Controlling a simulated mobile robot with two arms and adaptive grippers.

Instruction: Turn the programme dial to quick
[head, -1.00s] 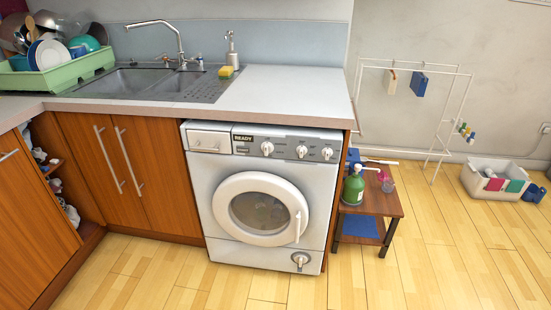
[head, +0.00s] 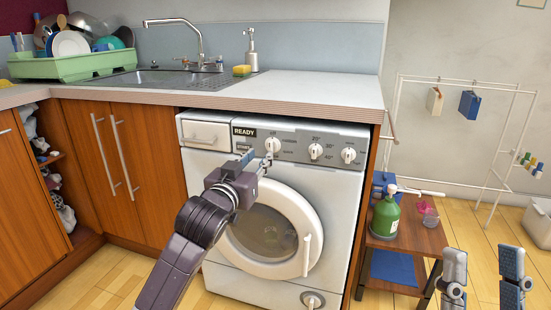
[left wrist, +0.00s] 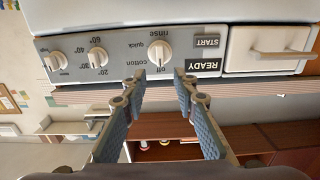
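The programme dial (head: 272,145) is a round white knob on the washing machine's grey panel, right of the READY display. It also shows upside down in the left wrist view (left wrist: 160,52), with "off", "cotton", "quick" and "rinse" printed around it. Its grip ridge looks upright, in line with "off". My left gripper (head: 259,156) is just in front of the panel, close to the dial. In the left wrist view its fingertips (left wrist: 160,75) are apart with nothing between them, and the dial lies just beyond. My right gripper (head: 484,268) is open and empty at the lower right.
Two more knobs (head: 315,151) (head: 348,155) sit right of the dial. The START button (left wrist: 207,41) is near the display. The worktop edge (head: 290,103) overhangs the panel. A small table (head: 418,238) with a green bottle (head: 385,215) stands right of the machine.

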